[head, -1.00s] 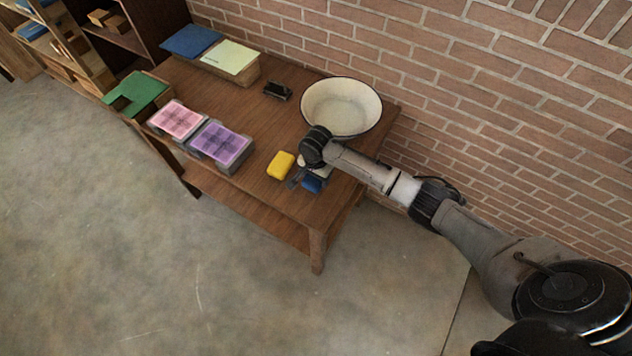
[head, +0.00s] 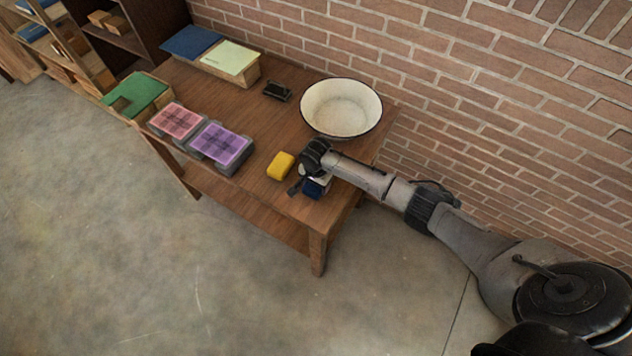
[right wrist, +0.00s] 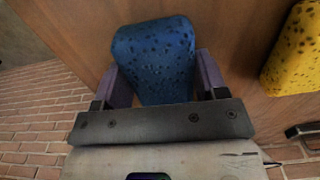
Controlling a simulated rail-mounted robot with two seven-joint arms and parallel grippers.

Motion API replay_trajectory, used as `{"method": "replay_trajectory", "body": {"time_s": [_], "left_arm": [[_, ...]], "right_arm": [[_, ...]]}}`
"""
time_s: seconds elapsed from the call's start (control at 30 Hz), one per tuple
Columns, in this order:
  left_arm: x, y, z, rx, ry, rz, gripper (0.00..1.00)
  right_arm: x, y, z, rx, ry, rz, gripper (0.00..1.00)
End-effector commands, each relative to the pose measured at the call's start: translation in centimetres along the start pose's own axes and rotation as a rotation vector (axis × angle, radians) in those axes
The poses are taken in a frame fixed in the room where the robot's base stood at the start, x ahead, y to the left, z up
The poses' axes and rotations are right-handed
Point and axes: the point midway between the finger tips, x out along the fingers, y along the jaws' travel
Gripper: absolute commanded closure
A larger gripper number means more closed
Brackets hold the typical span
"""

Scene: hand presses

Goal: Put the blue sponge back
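The blue sponge (right wrist: 155,62) is between the two fingers of my right gripper (right wrist: 160,80) in the right wrist view, and both fingers lie against its sides. In the head view the blue sponge (head: 315,188) shows only in part at the table's near right corner, under the gripper. My right gripper (head: 308,183) covers the rest of it. I cannot tell whether the sponge touches the tabletop. My left gripper is not in view.
A yellow sponge (head: 281,166) lies just left of the gripper and also shows in the right wrist view (right wrist: 295,50). A white basin (head: 341,108) stands behind. Purple (head: 221,145) and pink (head: 175,121) stacks sit left on the wooden table (head: 262,125). A brick wall runs behind.

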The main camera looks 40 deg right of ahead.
Motion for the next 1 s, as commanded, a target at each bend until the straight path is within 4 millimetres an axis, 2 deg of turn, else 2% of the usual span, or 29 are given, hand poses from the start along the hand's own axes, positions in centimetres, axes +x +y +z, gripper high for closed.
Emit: {"method": "replay_trajectory", "body": {"time_s": [0.03,0.23,0.57,0.67,1.0], "left_arm": [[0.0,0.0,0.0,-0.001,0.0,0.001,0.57],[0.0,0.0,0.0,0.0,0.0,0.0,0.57],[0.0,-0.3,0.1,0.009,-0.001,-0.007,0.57],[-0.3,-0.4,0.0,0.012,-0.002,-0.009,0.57],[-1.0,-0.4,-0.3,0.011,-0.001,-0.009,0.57]], "right_arm": [[0.0,0.0,0.0,0.0,0.0,0.0,0.29],[0.0,0.0,0.0,0.0,0.0,0.0,0.1],[-0.5,0.0,-0.1,-0.001,0.001,-0.001,0.1],[-1.7,0.0,0.0,-0.001,0.0,-0.002,0.1],[-8.0,-0.1,-0.1,-0.001,0.0,-0.003,0.1]]}}
